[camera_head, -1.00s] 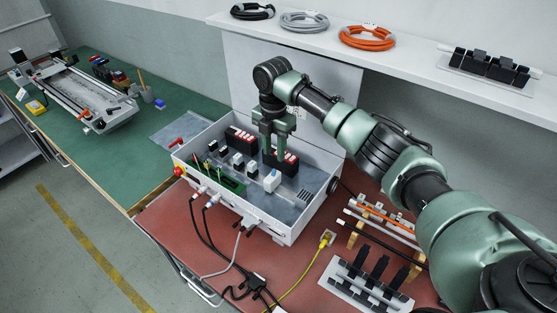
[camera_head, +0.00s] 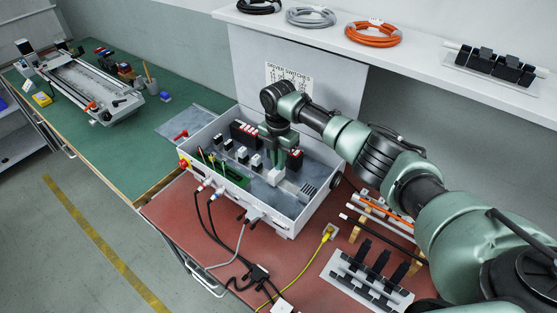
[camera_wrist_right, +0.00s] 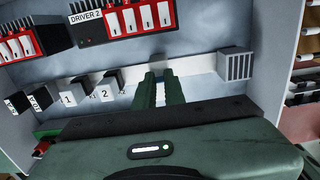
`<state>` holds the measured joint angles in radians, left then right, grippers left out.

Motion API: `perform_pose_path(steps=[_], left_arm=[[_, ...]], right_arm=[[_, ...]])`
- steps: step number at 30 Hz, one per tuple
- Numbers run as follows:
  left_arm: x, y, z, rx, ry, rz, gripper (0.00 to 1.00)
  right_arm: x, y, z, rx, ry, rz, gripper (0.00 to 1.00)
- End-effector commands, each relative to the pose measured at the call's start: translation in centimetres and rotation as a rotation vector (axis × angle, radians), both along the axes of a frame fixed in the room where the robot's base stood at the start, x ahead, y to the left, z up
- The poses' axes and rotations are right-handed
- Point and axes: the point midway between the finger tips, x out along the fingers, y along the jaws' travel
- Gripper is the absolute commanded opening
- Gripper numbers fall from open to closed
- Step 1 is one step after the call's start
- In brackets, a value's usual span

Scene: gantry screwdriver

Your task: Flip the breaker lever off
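The breaker, which looks to be the small white block (camera_head: 275,177), stands on the floor of the open control box (camera_head: 262,217). I cannot make out its lever or its position. My right gripper (camera_head: 289,165) is inside the box, fingers pointing down, just behind and right of the white block. I see no clear grip on anything. My left gripper is not in view.
Red-fronted driver modules, one labelled DRIVER 2 (camera_wrist_right: 122,20), line the box's back. Numbered switch blocks (camera_wrist_right: 90,90) stand left of the fingers. Cables (camera_head: 225,235) leave the box front. A red handle (camera_head: 181,135) lies on the grey panel to its left.

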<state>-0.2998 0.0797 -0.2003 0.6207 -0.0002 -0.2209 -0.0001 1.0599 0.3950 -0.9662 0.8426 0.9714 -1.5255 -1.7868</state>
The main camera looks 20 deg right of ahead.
Motion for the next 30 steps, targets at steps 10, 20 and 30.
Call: perform_pose_path(steps=[10, 20, 30], left_arm=[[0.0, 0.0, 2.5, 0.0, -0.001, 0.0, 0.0], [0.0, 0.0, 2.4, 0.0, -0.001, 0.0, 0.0], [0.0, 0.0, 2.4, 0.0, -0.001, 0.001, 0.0]], right_arm=[[-0.3, 0.4, 0.5, -0.092, -0.051, 0.002, 0.0], [-0.2, 0.4, 0.2, -0.108, -0.065, -0.001, 0.0], [-0.2, 0.4, 0.2, -0.108, -0.063, -0.001, 0.33]])
